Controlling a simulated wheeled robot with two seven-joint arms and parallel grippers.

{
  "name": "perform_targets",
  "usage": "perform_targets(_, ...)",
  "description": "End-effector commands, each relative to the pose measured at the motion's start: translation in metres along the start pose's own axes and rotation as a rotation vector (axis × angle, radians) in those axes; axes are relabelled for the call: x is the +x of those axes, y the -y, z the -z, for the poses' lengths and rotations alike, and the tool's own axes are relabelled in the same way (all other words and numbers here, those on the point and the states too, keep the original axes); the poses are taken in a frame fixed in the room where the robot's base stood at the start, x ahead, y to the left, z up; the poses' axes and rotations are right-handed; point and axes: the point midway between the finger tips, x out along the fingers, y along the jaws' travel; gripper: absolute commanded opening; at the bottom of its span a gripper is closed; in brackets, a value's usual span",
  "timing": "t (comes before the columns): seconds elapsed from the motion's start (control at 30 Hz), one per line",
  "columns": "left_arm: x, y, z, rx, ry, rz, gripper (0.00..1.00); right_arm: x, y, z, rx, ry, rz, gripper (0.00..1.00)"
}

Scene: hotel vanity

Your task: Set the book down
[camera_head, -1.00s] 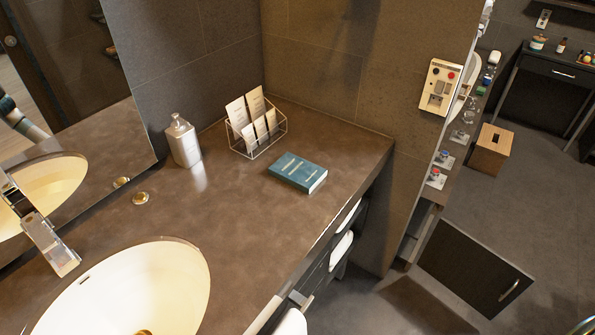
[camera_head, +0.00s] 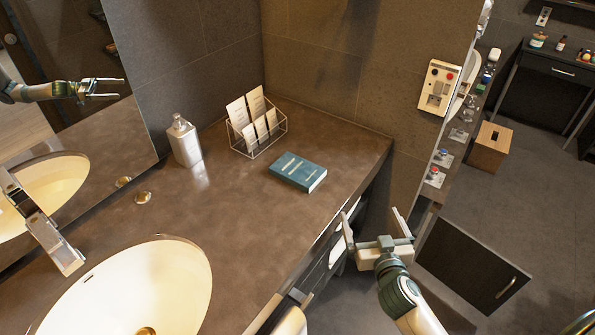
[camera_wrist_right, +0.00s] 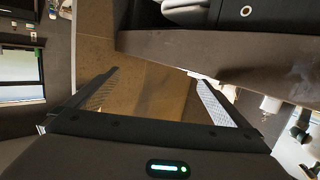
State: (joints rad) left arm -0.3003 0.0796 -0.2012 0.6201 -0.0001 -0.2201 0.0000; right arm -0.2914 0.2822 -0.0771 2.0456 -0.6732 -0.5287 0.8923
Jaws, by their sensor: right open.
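A teal book (camera_head: 297,172) lies flat on the brown vanity counter (camera_head: 240,235), towards its right end. My right gripper (camera_head: 373,222) is open and empty, off the counter's front edge, below and to the right of the book and apart from it. In the right wrist view the two fingers of this gripper (camera_wrist_right: 155,85) stand wide apart with nothing between them; the book is not seen there. My left gripper is not in view.
A wire rack with cards (camera_head: 258,140) and a soap dispenser (camera_head: 184,142) stand behind the book near the wall. A sink (camera_head: 140,290) and tap (camera_head: 42,222) are at the left. Open cabinet door (camera_head: 470,266) is at the lower right. Counter around the book is clear.

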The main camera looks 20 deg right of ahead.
Motion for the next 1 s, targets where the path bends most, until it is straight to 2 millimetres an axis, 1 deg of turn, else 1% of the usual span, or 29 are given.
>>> perform_targets(0.03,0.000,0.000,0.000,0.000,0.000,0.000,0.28,0.004,0.000,0.020,0.007,-0.050,0.012,1.00)
perform_targets(0.1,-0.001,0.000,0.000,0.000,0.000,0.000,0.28,0.009,0.003,0.040,0.019,-0.113,0.038,1.00)
perform_targets(0.27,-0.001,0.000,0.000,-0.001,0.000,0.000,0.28,0.019,0.013,0.081,0.030,-0.244,0.128,1.00)
perform_targets(0.3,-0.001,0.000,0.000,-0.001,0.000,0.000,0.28,0.021,0.017,0.092,0.032,-0.277,0.158,1.00)
perform_targets(0.37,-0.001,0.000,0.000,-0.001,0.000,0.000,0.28,0.024,0.024,0.108,0.031,-0.323,0.209,1.00)
perform_targets(0.5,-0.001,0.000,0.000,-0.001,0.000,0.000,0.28,0.028,0.046,0.145,0.013,-0.418,0.373,1.00)
perform_targets(0.6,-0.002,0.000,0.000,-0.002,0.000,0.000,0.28,0.030,0.067,0.164,-0.022,-0.443,0.535,1.00)
perform_targets(0.7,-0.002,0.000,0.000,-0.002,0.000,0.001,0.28,0.034,0.084,0.169,-0.074,-0.396,0.697,1.00)
perform_targets(0.8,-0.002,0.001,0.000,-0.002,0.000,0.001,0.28,0.042,0.091,0.161,-0.135,-0.284,0.819,1.00)
perform_targets(0.87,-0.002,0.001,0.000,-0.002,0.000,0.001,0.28,0.047,0.090,0.152,-0.166,-0.194,0.866,1.00)
perform_targets(1.0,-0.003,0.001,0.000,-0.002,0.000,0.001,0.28,0.063,0.074,0.130,-0.219,0.018,0.895,1.00)
